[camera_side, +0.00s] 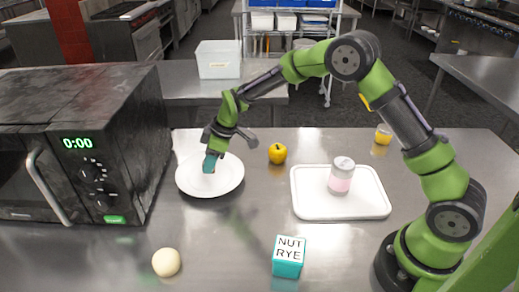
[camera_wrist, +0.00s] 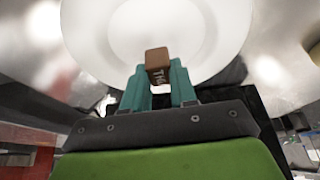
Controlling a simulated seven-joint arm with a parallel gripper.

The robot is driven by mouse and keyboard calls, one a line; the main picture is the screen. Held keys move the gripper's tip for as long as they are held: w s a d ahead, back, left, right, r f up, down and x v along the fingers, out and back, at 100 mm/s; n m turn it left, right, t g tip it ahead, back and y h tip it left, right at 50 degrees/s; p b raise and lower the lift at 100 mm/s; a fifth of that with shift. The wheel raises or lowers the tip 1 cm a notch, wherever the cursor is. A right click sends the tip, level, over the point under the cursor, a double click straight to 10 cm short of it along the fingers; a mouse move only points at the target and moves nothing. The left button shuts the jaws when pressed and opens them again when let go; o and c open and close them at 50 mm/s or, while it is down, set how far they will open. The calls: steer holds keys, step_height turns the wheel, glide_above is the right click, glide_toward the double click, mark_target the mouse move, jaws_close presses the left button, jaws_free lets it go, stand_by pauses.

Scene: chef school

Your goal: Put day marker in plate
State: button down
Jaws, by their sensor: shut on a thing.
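In the side view my gripper (camera_side: 210,163) points down over the white round plate (camera_side: 230,183). The plate also shows in the wrist view (camera_wrist: 215,35), behind the marker. The marker is mostly hidden by the fingers in the side view. I cannot tell whether it touches the plate.
A black microwave (camera_side: 90,150) stands just left of the plate. A yellow apple-like fruit (camera_side: 277,153) lies to the right. A white tray (camera_side: 370,205) holds a pink-and-white jar (camera_side: 341,175). A teal "NUT RYE" box (camera_side: 288,262) and a pale ball (camera_side: 166,262) are in front.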

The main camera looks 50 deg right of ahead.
steer(key=shift+f, duration=1.05)
steer(key=shift+f, duration=0.2)
steer(key=c, duration=0.9)
jaws_free()
